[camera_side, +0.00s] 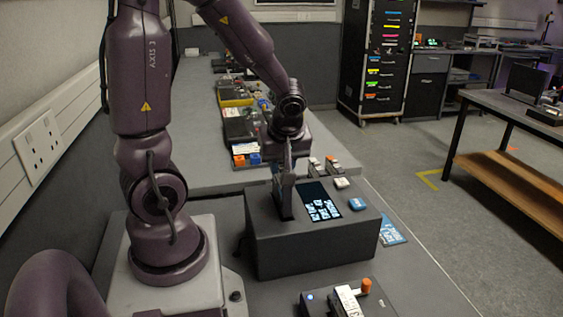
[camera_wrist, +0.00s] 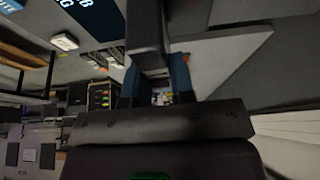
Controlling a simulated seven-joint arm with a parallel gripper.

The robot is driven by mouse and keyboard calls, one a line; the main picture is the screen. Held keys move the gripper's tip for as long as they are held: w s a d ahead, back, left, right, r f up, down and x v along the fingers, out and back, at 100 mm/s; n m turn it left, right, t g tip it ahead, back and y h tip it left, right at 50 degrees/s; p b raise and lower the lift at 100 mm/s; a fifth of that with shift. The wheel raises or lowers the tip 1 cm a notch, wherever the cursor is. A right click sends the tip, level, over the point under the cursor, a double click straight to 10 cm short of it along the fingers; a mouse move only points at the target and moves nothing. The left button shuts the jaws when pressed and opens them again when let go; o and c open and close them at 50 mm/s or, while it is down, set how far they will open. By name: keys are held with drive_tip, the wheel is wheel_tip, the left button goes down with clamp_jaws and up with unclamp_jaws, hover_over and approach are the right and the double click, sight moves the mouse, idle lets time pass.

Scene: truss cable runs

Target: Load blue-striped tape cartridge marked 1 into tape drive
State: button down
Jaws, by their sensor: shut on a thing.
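The tape drive (camera_side: 290,245) is a dark grey box on the bench, with a lit text screen (camera_side: 322,200) on its sloped top. A dark, thin cartridge (camera_side: 286,200) stands upright at the drive's top, left of the screen. My gripper (camera_side: 288,165) is above the drive and shut on the cartridge's upper part. I cannot tell how deep the cartridge sits in a slot. In the wrist view the dark cartridge (camera_wrist: 147,35) lies between my gripper's blue-sided fingers (camera_wrist: 154,80). Its blue stripe and number are not readable.
A white button (camera_side: 342,183) and a blue button (camera_side: 357,204) are on the drive's right side. A small box with an orange knob (camera_side: 366,286) stands in front. Coloured cartridges (camera_side: 246,160) and other gear line the bench behind. A blue label (camera_side: 392,232) lies at the right.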

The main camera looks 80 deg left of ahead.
drive_tip(key=shift+f, duration=3.35)
idle(1.1)
drive_tip(key=c, duration=0.6)
unclamp_jaws()
drive_tip(key=shift+o, duration=0.2)
